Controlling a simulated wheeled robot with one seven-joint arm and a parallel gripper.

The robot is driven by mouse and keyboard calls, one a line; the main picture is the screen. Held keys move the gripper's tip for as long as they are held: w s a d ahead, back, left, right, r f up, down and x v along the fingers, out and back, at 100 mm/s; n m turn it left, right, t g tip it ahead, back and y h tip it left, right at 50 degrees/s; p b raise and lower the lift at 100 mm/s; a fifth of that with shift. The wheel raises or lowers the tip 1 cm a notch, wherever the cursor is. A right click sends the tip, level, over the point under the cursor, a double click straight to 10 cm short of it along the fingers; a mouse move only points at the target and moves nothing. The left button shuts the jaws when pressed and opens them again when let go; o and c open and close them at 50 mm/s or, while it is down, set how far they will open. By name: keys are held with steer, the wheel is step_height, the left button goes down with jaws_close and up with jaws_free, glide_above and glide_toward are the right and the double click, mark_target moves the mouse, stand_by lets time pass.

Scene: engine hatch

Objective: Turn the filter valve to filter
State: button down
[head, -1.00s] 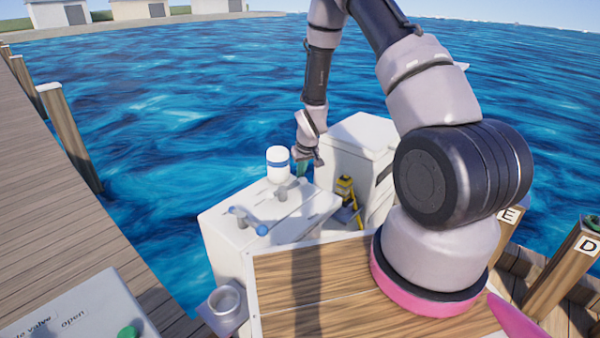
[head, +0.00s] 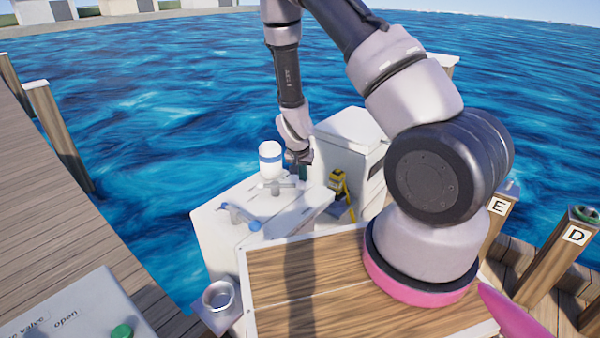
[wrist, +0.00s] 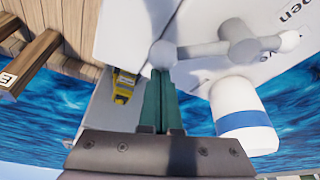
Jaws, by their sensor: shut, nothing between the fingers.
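A grey T-shaped valve handle (head: 276,187) stands on the white box (head: 213,232), just in front of a white canister with a blue band (head: 270,160). The handle (wrist: 222,48) also shows in the wrist view, with a round knob at its left end. The canister (wrist: 243,115) is below it there. My gripper (head: 303,173) is at the right of the canister. In the wrist view, its green fingers (wrist: 162,75) are shut and empty, their tips close to the round knob. I cannot tell whether they touch it. A label (wrist: 290,14) behind the handle is partly hidden.
A second valve with a blue-ended handle (head: 240,216) is on the same box. A yellow-and-black device (head: 338,183) stands right of my gripper, before a white cabinet (head: 350,128). A metal cup (head: 218,295) is at front left. Water lies behind.

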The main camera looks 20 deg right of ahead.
steer(key=s+m, duration=0.2)
steer(key=s+a+m+g+h, duration=0.1)
steer(key=m, duration=0.2)
steer(key=shift+s+a, duration=0.1)
steer(key=shift+s, duration=0.3)
steer(key=shift+s+d, duration=0.55)
steer(key=shift+s, duration=0.05)
steer(key=shift+r, duration=0.1)
